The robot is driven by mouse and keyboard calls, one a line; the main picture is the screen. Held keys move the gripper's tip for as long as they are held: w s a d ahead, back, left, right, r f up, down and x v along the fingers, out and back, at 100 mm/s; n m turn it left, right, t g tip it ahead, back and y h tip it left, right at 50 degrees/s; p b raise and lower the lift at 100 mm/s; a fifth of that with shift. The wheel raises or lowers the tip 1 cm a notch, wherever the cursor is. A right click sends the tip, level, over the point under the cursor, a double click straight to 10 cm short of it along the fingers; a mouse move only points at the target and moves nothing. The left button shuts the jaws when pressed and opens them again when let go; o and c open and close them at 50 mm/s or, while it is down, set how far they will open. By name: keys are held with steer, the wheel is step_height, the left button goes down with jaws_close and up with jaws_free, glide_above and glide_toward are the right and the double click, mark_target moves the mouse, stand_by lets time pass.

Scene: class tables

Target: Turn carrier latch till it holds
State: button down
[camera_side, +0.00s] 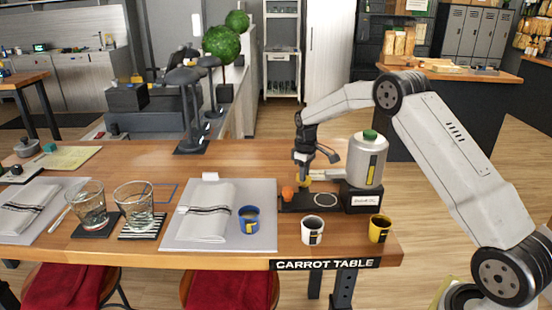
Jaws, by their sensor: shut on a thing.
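A pale grey, rounded drink carrier (366,160) with a green cap stands on a black stand with a white label at the right of the table. A pale spout reaches left from it to a small yellow knob (304,182), which looks like the latch, though I cannot be sure. My gripper (303,172) points down from above, its fingertips at the yellow knob and shut on it. The knob is partly hidden by the fingers, and its turn angle is too small to read. An orange piece (287,193) sits just left of the knob.
A black drip tray (312,201) lies below my gripper. A white cup (313,230), a yellow cup (380,228) and a blue cup (249,220) stand in front. Two glasses (134,209) and a folded napkin (208,214) are left. Table behind the tray is clear.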

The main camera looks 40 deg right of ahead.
steer(key=shift+m, duration=0.5)
steer(key=m, duration=0.4)
steer(key=shift+m, duration=0.3)
steer(key=m, duration=0.5)
steer(key=shift+r, duration=0.1)
steer(key=c, duration=0.6)
jaws_free()
steer(key=shift+r, duration=3.9)
